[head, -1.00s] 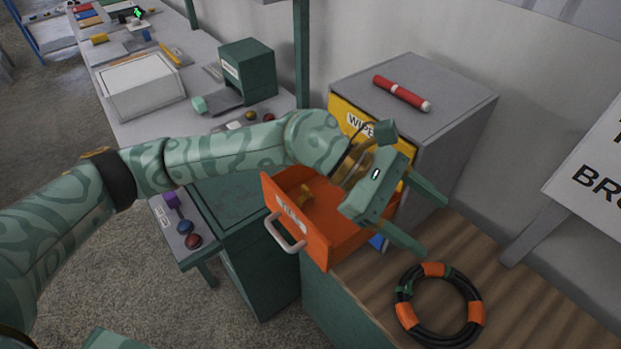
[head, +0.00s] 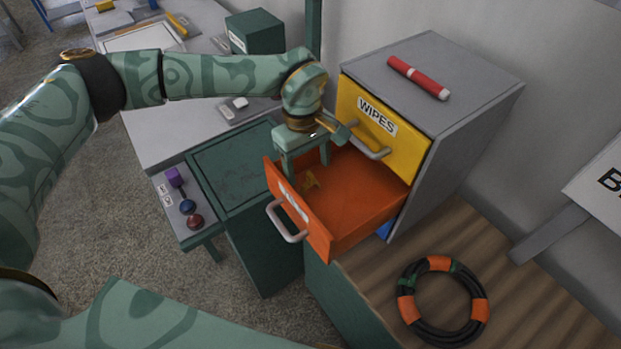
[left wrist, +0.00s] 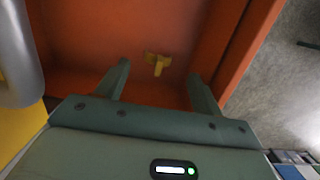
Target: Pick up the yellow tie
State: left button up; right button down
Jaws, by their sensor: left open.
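The small yellow tie (head: 312,181) lies on the floor of the open orange drawer (head: 350,200), toward its left front part. It also shows in the left wrist view (left wrist: 157,64), a little beyond and between my fingertips. My left gripper (head: 305,168) is open and empty, pointing down over the drawer, above and close to the tie. In the left wrist view its two fingers (left wrist: 158,75) stand wide apart with the tie apart from both. My right gripper does not show in these frames.
The drawer slides from a grey cabinet with a shut yellow WIPES drawer (head: 385,125) above. A red cylinder (head: 418,78) lies on top. A coiled black hose with orange bands (head: 407,309) lies on the wooden bench. A green bin (head: 235,165) stands at the left.

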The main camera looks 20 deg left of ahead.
aim_at(310, 174)
pick_arm(q)
jog(key=f, duration=0.5)
jog(key=shift+s+d+f, duration=0.1)
jog(key=shift+d+f, duration=0.2)
jog(key=shift+d, duration=0.05)
jog(key=c, duration=1)
